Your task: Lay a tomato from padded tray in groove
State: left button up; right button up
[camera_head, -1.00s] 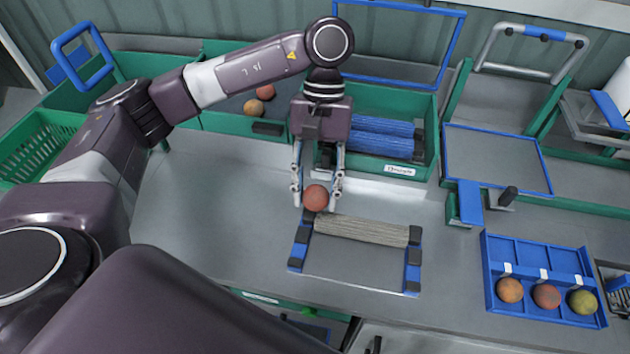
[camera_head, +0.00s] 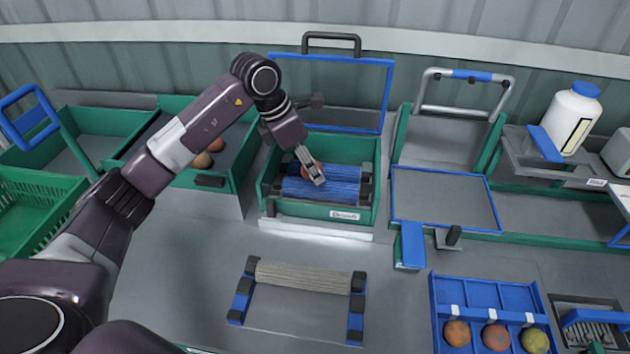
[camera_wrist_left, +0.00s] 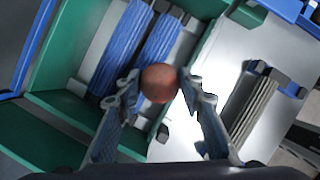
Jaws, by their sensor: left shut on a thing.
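My left gripper (camera_head: 312,170) is shut on a reddish tomato (camera_head: 307,170), above the green box (camera_head: 374,200) with the blue rollers. The wrist view shows this tomato (camera_wrist_left: 159,85) between the two fingers, in front of the blue rollers (camera_wrist_left: 124,48). I cannot tell whether it touches them. In the head view, the blue rollers (camera_head: 325,192) lie side by side, with a groove between them partly hidden by the gripper. The padded tray (camera_head: 236,152) stands left of the box with a few tomatoes (camera_head: 202,160) in it. My right gripper is not in view.
A grey roller on a blue-sided frame (camera_head: 242,302) lies on the bench in front. A blue rack (camera_head: 443,292) at lower right holds 3 tomatoes. A raised blue-framed lid (camera_head: 388,92) stands behind the box. The bench between box and grey roller is clear.

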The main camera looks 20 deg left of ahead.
aim_at(300, 172)
pick_arm(q)
jog(key=shift+w+a+f+n+t+y+b, duration=0.2)
jog(key=shift+w+a+f+n+y+b, duration=0.35)
jog(key=shift+w+a+f+n, duration=0.8)
jog(key=shift+w+a+f+n+t+y+b, duration=0.2)
jog(key=shift+w+a+f+n+y+b, duration=0.5)
jog(key=shift+n, duration=1.3)
jog(key=shift+w+a+f+n+t+y+b, duration=0.2)
jog(key=shift+w+a+f+n+y+b, duration=0.25)
jog(key=shift+w+a+f+n, duration=0.85)
jog(key=shift+s+d+r+n, duration=0.1)
jog(key=shift+s+r+n, duration=0.25)
jog(key=shift+s+r, duration=0.2)
jog(key=shift+f, duration=0.45)
jog(key=o, duration=0.9)
jog(key=c, duration=0.3)
jog(key=shift+c, duration=0.2)
